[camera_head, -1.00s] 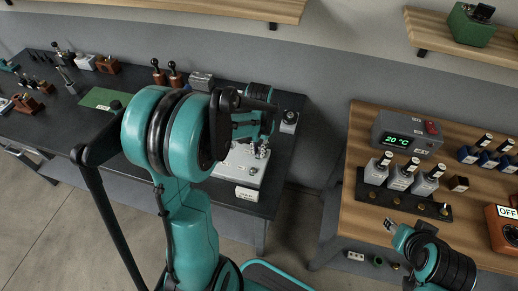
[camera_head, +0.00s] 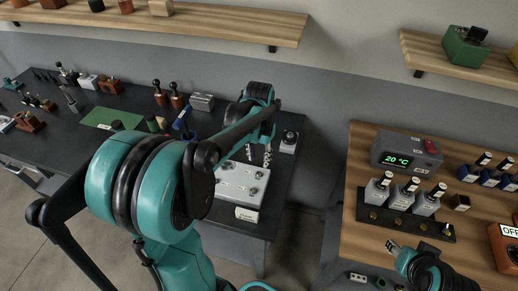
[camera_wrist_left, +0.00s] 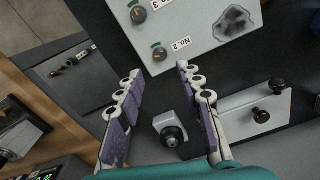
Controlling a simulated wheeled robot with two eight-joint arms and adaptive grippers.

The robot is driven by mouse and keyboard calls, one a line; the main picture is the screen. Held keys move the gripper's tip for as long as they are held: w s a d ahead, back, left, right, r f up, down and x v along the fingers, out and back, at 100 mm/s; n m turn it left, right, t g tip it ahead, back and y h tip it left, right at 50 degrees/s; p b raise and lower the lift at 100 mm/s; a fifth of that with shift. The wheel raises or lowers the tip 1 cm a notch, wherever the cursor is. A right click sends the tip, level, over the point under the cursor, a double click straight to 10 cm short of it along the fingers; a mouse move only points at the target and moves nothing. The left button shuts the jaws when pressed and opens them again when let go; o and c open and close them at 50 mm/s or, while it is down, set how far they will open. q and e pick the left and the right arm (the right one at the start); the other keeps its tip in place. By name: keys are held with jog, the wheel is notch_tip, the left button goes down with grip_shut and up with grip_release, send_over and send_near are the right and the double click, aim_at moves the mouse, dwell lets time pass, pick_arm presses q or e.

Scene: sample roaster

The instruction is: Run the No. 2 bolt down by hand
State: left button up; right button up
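The pale plate (camera_head: 240,187) with several round bolt heads lies on the dark bench in the head view. In the left wrist view the plate (camera_wrist_left: 205,22) shows a "No. 2" label, with the No. 2 bolt (camera_wrist_left: 160,54) beside it and a green mark by its head. Another bolt (camera_wrist_left: 138,14) sits farther along the plate. My left gripper (camera_head: 258,157) is above the plate's far edge. In the left wrist view its fingers (camera_wrist_left: 155,92) are spread apart with nothing between them. My right gripper (camera_head: 394,247) is by the wooden table; its opening is unclear.
A small block with a black knob (camera_head: 289,142) stands beside the plate; in the wrist view this block (camera_wrist_left: 171,128) lies below the fingers. A gap separates the bench and table.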

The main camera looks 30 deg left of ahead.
pick_arm(q)
jog(key=shift+r, duration=2.35)
jog(key=s+d+t, duration=0.7)
jog(key=s+d, duration=0.3)
jog(key=s, duration=0.1)
jog(key=shift+d, duration=0.15)
